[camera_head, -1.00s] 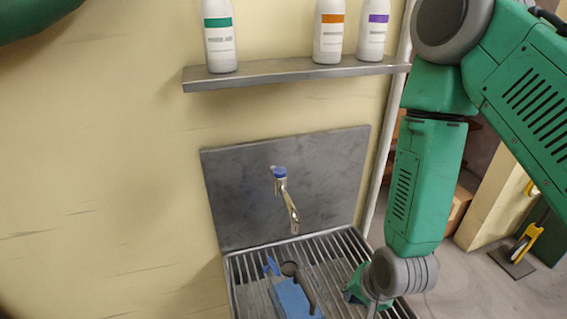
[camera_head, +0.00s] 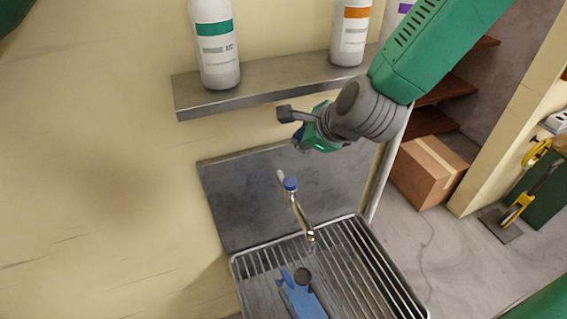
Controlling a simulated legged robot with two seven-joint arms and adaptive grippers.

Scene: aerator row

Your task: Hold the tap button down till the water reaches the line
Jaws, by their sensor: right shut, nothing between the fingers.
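The tap (camera_head: 301,210) stands out from a grey back plate, with a blue button (camera_head: 290,184) on its top. Its spout points down over the slatted metal rack (camera_head: 375,270). A blue object with a dark round part (camera_head: 303,297) lies on the rack below the spout, cut by the lower edge; I cannot make out a water level or line. My right gripper (camera_head: 291,125) is shut and empty, showing above the tap button and apart from it, in front of the wall below the shelf. My left gripper is out of view.
A metal shelf (camera_head: 270,88) above the tap carries white bottles with green (camera_head: 216,45), orange (camera_head: 350,30) and purple labels. A cardboard box (camera_head: 428,170) and a yellow-handled tool (camera_head: 518,210) stand on the floor at right. The wall left of the tap is clear.

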